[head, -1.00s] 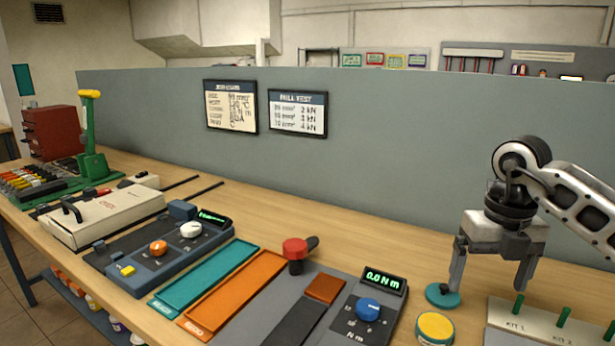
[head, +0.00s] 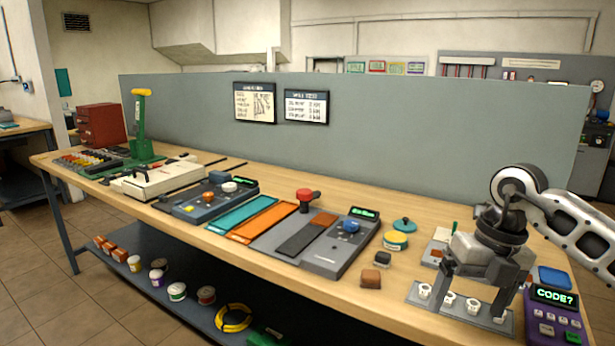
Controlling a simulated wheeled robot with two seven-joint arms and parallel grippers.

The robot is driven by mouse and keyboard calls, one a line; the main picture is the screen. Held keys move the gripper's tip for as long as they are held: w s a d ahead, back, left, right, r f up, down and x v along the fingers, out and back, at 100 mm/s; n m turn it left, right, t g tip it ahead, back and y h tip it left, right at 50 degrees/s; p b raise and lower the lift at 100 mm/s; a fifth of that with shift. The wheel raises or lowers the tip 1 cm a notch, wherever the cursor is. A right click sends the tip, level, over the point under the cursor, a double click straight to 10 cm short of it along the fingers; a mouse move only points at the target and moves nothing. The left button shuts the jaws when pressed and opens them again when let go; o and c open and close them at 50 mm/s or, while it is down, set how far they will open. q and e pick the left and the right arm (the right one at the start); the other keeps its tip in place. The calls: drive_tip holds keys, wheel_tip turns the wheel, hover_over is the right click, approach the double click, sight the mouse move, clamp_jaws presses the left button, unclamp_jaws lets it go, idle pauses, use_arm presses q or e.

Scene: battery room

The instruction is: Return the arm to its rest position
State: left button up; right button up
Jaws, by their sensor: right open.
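My right arm comes in from the right edge. Its gripper (head: 482,295) points down with its two fingers apart and nothing between them. Whether the fingertips touch the rack cannot be told. My left gripper is not in view.
Left of the gripper are a small brown block (head: 371,279), a yellow-topped tin (head: 395,240), a teal disc (head: 404,225) and a torque tester (head: 345,240). A grey partition (head: 400,140) stands behind. A lower shelf (head: 165,262) holds tins and boxes. The floor at left is clear.

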drive_tip(key=s+a+f+n+g+y, duration=0.15)
drive_tip(key=a+y, duration=0.25)
drive_tip(key=a, duration=0.4)
drive_tip(key=s+a+f+n+y, duration=0.1)
drive_tip(key=s+a+f+y, duration=0.2)
drive_tip(key=a, duration=0.4)
drive_tip(key=s+a+r+m+t+y, duration=0.35)
drive_tip(key=a+m+y, duration=0.25)
drive_tip(key=a+y, duration=0.45)
drive_tip(key=w+d+f+m+t+h, duration=0.1)
drive_tip(key=d+f+m+t+h, duration=0.5)
drive_tip(key=m, duration=0.6)
drive_tip(key=d+f+m+t+h, duration=0.55)
drive_tip(key=m+t, duration=0.35)
drive_tip(key=m, duration=0.3)
drive_tip(key=s+d+f+m+g+h, duration=0.3)
drive_tip(key=s+f+m+g, duration=0.3)
drive_tip(key=s+f, duration=0.5)
drive_tip(key=shift+f+h, duration=0.8)
